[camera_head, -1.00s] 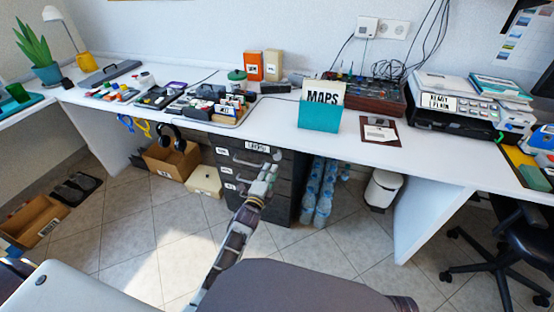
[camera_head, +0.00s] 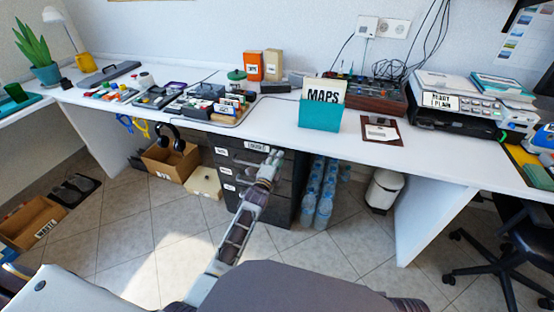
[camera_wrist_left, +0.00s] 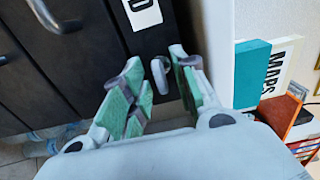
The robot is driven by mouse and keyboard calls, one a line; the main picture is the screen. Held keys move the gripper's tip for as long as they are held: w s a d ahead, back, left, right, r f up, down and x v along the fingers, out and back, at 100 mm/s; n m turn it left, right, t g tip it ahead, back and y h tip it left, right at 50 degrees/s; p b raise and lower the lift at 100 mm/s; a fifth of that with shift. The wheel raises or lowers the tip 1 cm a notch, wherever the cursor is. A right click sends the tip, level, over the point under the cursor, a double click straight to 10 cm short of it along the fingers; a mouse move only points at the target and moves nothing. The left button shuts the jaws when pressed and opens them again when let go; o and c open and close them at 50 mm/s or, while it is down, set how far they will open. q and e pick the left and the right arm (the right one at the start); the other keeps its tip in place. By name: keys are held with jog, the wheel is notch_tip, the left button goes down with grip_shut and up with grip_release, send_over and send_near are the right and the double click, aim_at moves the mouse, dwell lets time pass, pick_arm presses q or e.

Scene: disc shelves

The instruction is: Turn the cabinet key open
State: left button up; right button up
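The dark drawer cabinet (camera_head: 284,207) stands under the white desk, with several grey handles and white labels on its front. My left gripper (camera_head: 272,160) is in front of its upper right part. In the left wrist view, the small grey oval key (camera_wrist_left: 161,75) sticks out of the dark cabinet front (camera_wrist_left: 92,60), near a white label. My left gripper (camera_wrist_left: 157,60) is open there, its green-padded fingers on either side of the key, with visible gaps. The key is hidden or too small to tell in the head view. My right gripper is not in view.
The desk edge (camera_head: 350,162) runs just above the cabinet. Water bottles (camera_head: 316,195) stand right of it. A cardboard box (camera_head: 168,164) with headphones and a beige box (camera_head: 205,183) stand left. Open tiled floor lies in front.

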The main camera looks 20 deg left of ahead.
pick_arm(q)
jog(key=shift+w, duration=0.6)
grip_shut()
